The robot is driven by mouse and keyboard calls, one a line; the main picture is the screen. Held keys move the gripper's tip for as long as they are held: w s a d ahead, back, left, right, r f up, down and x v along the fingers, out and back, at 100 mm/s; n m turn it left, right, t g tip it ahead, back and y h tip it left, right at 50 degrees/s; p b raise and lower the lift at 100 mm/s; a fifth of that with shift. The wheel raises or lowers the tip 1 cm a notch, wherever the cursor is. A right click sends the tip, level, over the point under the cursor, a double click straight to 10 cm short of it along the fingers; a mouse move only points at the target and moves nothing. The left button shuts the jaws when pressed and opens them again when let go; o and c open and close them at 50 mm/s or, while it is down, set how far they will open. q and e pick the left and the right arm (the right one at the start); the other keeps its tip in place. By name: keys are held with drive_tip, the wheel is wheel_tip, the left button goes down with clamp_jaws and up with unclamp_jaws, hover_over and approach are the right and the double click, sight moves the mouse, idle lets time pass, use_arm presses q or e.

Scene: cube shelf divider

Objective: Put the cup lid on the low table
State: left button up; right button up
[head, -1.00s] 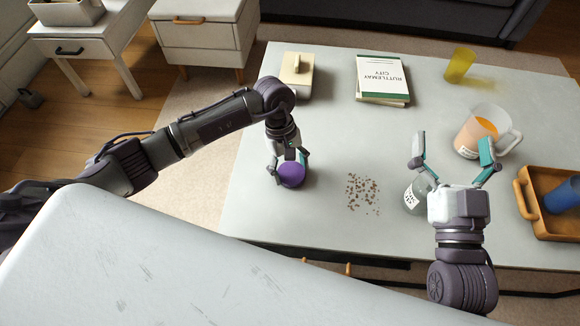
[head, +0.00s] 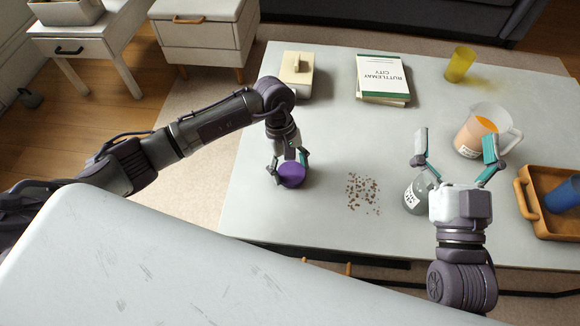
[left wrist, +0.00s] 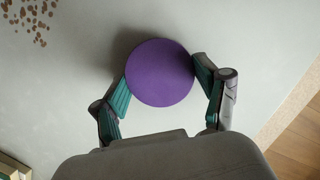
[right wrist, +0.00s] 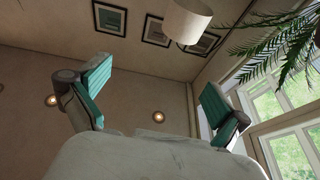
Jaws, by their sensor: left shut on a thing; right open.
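A purple round lid (head: 291,175) is at the left part of the low table (head: 330,120). My left gripper (head: 289,168) is shut on it, with a finger on each side. In the left wrist view the lid (left wrist: 160,72) shows as a flat purple disc between the two fingertips, over the pale tabletop. I cannot tell whether the lid touches the table. My right gripper (head: 455,147) is open and empty above the right part of the table. In the right wrist view it (right wrist: 155,85) points up toward the wall and ceiling.
Brown crumbs (head: 363,193) lie right of the lid. A bottle (head: 414,196) stands beside my right gripper. A jug with orange liquid (head: 482,130), a yellow cup (head: 459,65), books (head: 382,78), a cream box (head: 296,73) and a wooden tray (head: 527,200) with a blue cup (head: 562,195) are around.

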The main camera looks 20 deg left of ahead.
use_arm(q)
drive_tip(key=shift+f, duration=0.25)
use_arm(e)
drive_tip(key=shift+s+a+r+t+y, duration=0.1)
drive_tip(key=shift+s+r+t+y, duration=0.25)
drive_tip(key=shift+r+t, duration=0.4)
use_arm(q)
drive_tip(key=o, duration=1.1)
use_arm(e)
drive_tip(key=shift+r, duration=0.2)
use_arm(q)
drive_tip(key=shift+o, duration=0.5)
drive_tip(key=shift+o, duration=1.4)
drive_tip(key=shift+r, duration=0.1)
